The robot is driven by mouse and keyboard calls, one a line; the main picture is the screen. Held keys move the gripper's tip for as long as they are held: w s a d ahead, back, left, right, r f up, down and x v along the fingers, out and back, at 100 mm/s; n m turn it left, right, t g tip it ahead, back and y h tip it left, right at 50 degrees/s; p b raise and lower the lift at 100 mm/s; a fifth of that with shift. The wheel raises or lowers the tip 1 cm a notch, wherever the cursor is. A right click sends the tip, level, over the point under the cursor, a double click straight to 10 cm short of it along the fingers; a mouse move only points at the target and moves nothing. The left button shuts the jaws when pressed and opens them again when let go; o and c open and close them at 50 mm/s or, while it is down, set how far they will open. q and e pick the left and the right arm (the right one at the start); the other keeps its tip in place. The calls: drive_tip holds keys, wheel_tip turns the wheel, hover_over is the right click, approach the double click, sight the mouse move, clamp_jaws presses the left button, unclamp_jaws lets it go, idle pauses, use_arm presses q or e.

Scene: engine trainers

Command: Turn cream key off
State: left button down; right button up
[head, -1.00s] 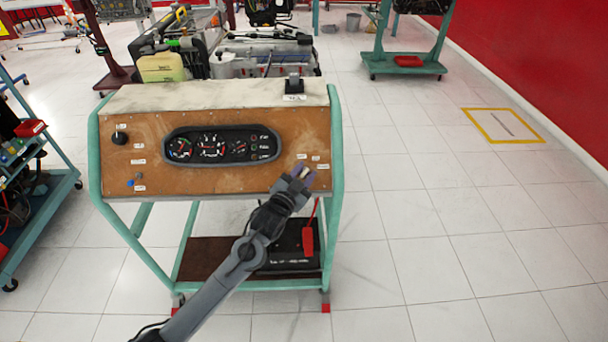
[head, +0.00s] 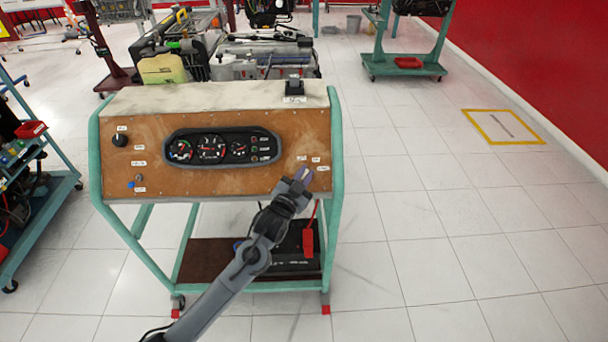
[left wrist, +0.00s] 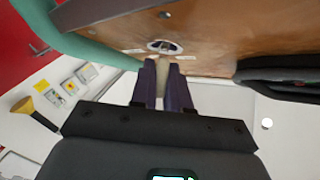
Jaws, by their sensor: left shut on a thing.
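The cream key (left wrist: 161,88) shows in the left wrist view as a pale strip between my two dark fingers, pointing toward a round metal key switch (left wrist: 165,47) in the brown panel. My left gripper (left wrist: 163,80) is shut on the key. In the head view my left gripper (head: 304,176) is at the lower right of the brown wooden panel (head: 228,186), beside small white labels, and hides most of the key and switch. I cannot tell the key's exact angle. My right gripper is in neither view.
The panel carries a gauge cluster (head: 222,147) and a black knob (head: 120,139) at left. It sits in a green frame (head: 337,180) on wheels. A black battery box with a red clamp (head: 308,243) is on the lower shelf.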

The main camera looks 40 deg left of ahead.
use_arm(q)
drive_tip(key=n+y+p, duration=0.1)
drive_tip(key=n+y, duration=0.2)
drive_tip(key=n, duration=0.1)
drive_tip(key=shift+d+n+g+y, duration=0.1)
drive_tip(key=shift+n+g+y, duration=0.2)
drive_tip(key=shift+n+y, duration=0.1)
drive_tip(key=n+g+y, duration=0.1)
drive_tip(key=n+y, duration=0.1)
drive_tip(key=n, duration=0.1)
drive_tip(key=shift+y, duration=0.3)
drive_tip(key=shift+n+g+y, duration=0.7)
drive_tip(key=shift+n+y, duration=0.3)
drive_tip(key=shift+n, duration=0.7)
drive_tip(key=c, duration=1.2)
unclamp_jaws()
drive_tip(key=shift+p, duration=0.3)
